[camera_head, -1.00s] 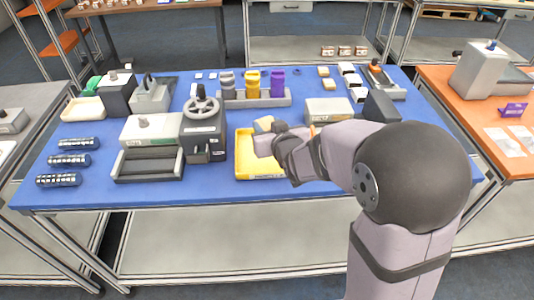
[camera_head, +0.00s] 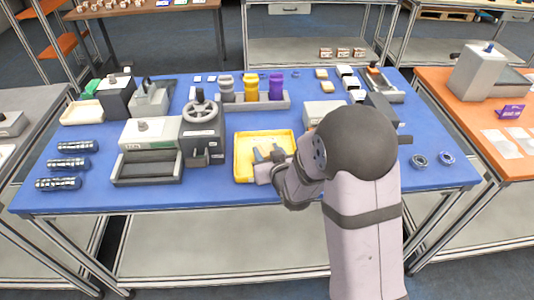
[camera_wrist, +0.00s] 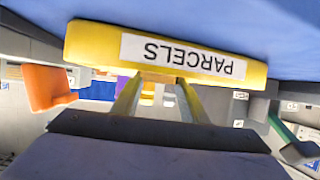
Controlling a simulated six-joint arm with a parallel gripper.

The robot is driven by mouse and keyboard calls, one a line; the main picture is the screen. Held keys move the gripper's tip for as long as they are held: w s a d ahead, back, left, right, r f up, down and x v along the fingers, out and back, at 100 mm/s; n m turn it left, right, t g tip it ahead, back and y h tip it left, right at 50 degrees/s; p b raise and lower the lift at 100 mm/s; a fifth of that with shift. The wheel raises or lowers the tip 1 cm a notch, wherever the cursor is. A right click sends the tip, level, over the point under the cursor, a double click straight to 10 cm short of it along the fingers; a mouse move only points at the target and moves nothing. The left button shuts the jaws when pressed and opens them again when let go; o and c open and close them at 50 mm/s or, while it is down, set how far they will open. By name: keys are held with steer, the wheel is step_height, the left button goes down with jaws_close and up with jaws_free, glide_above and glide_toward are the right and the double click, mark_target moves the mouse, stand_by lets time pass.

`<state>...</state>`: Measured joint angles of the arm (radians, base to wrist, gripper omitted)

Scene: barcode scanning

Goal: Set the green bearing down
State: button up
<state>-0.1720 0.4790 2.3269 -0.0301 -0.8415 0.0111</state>
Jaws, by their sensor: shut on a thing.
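My gripper (camera_head: 268,155) is low over the front part of a yellow tray (camera_head: 244,138). In the wrist view, my gripper (camera_wrist: 157,88) shows two fingers, set apart, reaching to the tray's rim (camera_wrist: 88,42), which has an upside-down "PARCELS" label. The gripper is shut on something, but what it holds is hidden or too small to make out. I cannot pick out the green bearing in either view. Two rings lie at the right of the blue table, one dark teal (camera_head: 419,160) and one bluish (camera_head: 447,158).
A handwheel press (camera_head: 203,135) and a grey open-topped unit (camera_head: 148,168) stand left of the tray. A grey rack with coloured cylinders (camera_head: 255,102) is behind it. Blue table (camera_head: 250,196) is clear in front. Several dark cylinders (camera_head: 70,163) lie at left.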

mark_target(267, 154)
steer(key=shift+f, duration=0.45)
steer(key=shift+f, duration=0.15)
steer(key=shift+f, duration=0.1)
steer(key=o, duration=1.1)
steer(key=shift+s+r, duration=0.1)
steer(key=shift+r, duration=0.15)
steer(key=v, duration=0.5)
steer(key=shift+r, duration=0.15)
steer(key=p+v, duration=0.2)
steer(key=p, duration=0.3)
steer(key=shift+s+d+r, duration=0.1)
steer(key=shift+s+r, duration=0.05)
steer(key=shift+s+r+p, duration=0.1)
steer(key=shift+p, duration=1.1)
